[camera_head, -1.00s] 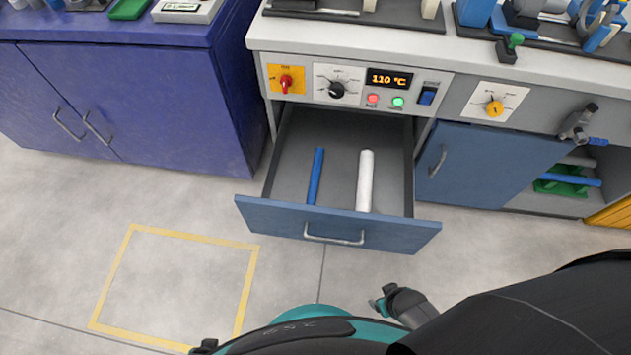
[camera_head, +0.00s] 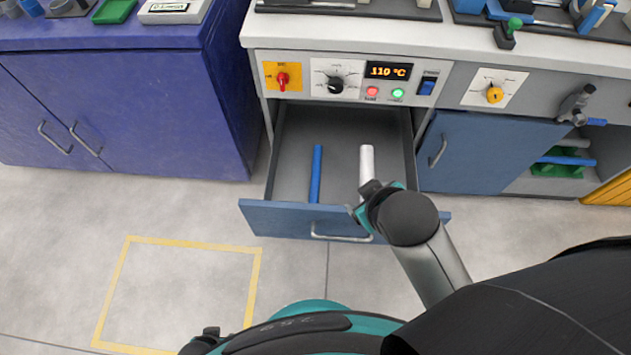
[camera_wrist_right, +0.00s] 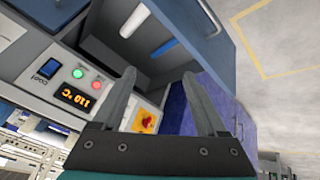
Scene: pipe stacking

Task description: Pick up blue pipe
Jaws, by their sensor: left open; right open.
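The blue pipe (camera_head: 316,172) lies lengthwise in the open drawer (camera_head: 285,165), left of the white pipe (camera_head: 367,160). My right arm covers the near end of the white pipe. In the right wrist view, the blue pipe (camera_wrist_right: 163,48) and white pipe (camera_wrist_right: 138,23) lie beyond the fingers. My right gripper (camera_wrist_right: 160,78) is open, with nothing between its fingers, and is apart from the blue pipe. My left gripper (camera_head: 205,341) shows only as a small dark part at the bottom edge; it holds no visible object.
The drawer front with its handle (camera_head: 343,238) stands out below the control panel (camera_head: 345,82). A purple cabinet (camera_head: 120,110) is on the left. A blue door (camera_head: 490,155) and an open shelf stand on the right. The floor at lower left is clear.

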